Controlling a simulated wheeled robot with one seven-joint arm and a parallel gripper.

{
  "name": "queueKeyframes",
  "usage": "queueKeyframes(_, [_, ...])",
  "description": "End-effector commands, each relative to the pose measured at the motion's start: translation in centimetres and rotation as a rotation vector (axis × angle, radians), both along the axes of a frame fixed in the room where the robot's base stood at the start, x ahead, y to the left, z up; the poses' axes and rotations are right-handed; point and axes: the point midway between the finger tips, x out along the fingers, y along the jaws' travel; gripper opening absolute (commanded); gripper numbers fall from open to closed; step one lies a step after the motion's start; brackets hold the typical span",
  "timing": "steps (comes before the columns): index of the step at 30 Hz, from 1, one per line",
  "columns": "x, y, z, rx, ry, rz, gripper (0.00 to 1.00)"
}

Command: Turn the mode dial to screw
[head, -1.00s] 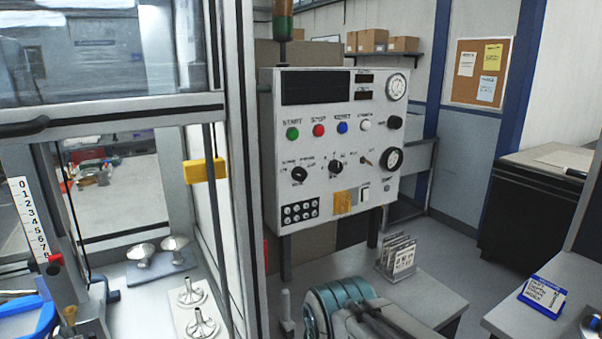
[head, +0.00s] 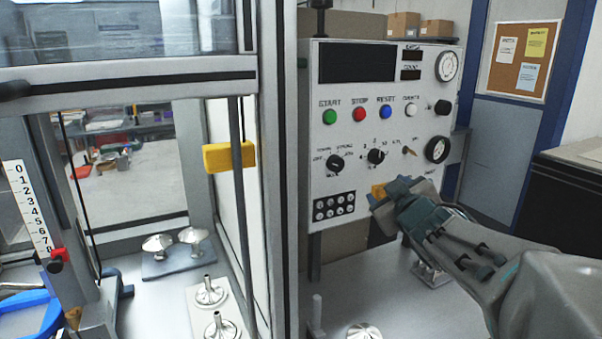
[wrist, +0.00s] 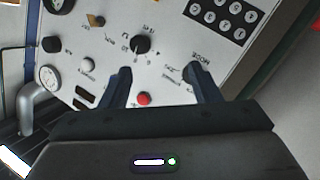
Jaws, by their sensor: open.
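The mode dial (head: 334,163) is a black round knob at the lower left of the white control panel, with small labels around it too blurred to read surely. In the wrist view, the mode dial (wrist: 188,73) is mostly hidden behind the right finger, near the upside-down word MODE. My gripper (head: 388,196) is to the right of and below the dial in the head view. In the wrist view my gripper (wrist: 158,75) is open and empty, its fingers spread before the panel; contact cannot be told.
A second black dial (head: 375,156) sits right of the mode dial. Green, red (head: 358,115) and blue buttons run above. A black keypad (head: 334,205) lies below. A machine frame post (head: 282,170) and yellow block (head: 229,156) stand left of the panel.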

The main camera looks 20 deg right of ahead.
Motion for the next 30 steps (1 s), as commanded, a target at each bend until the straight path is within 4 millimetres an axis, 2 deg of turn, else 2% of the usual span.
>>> queueKeyframes(2, [0.5,-0.6,0.8,-0.068,-0.062,0.084,0.57])
queueKeyframes(6, [0.4,-0.3,1.6,-0.160,-0.129,0.255,0.57])
queueKeyframes(12, [-0.6,0.4,1.3,-0.219,-0.152,0.440,0.57])
queueKeyframes(18, [-0.7,1.0,1.1,-0.231,-0.152,0.504,0.57])
queueKeyframes(23, [1.3,1.7,1.2,-0.229,-0.152,0.509,0.57])
queueKeyframes(30, [6.3,3.3,1.3,-0.230,-0.152,0.509,0.57])
